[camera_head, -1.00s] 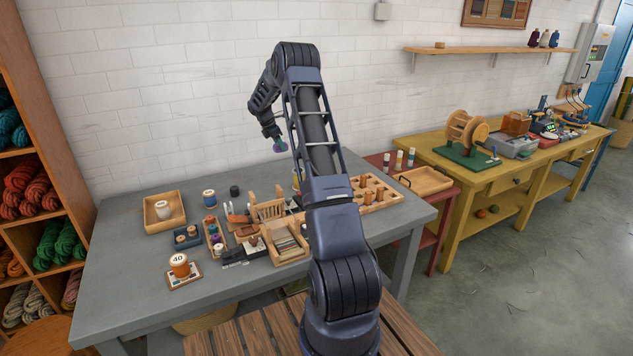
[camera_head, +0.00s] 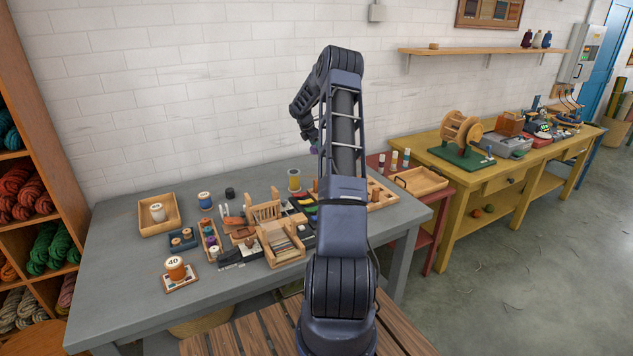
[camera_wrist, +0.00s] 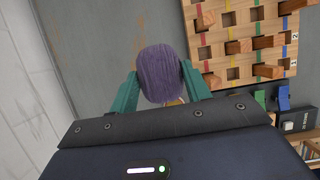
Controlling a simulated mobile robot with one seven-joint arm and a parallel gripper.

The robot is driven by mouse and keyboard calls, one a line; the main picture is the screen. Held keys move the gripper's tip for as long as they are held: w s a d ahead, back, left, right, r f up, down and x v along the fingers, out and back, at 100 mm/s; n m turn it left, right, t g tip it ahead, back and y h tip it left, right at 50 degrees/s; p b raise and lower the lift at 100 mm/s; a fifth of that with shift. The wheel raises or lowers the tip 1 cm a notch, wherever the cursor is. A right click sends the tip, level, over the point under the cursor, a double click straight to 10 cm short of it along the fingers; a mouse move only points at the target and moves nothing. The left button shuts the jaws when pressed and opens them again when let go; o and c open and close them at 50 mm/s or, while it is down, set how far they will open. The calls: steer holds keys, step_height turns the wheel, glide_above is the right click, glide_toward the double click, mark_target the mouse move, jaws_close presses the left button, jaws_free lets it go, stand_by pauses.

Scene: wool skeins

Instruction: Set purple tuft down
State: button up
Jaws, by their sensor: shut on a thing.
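The purple tuft (camera_wrist: 161,72) is a rounded, ribbed bundle in the wrist view. My gripper (camera_wrist: 160,85) is shut on it, with a green finger on each side. Its far end sticks out past the fingertips, and a bit of yellow shows at its near end. In the head view my gripper (camera_head: 314,147) is above the back of the grey table (camera_head: 120,290), and only a speck of purple shows beside my arm. My arm hides most of it.
A wooden peg board (camera_wrist: 240,45) with square holes and several pegs is just right of the tuft in the wrist view. Bare grey tabletop (camera_wrist: 85,60) lies to its left. In the head view, trays, spools and a yellow spool (camera_head: 294,180) crowd the table's middle.

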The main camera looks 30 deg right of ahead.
step_height(320, 180, down, 17)
steer(key=shift+f, duration=0.15)
stand_by(0.5)
steer(key=shift+f, duration=0.1)
steer(key=o, duration=0.9)
steer(key=shift+o, duration=0.2)
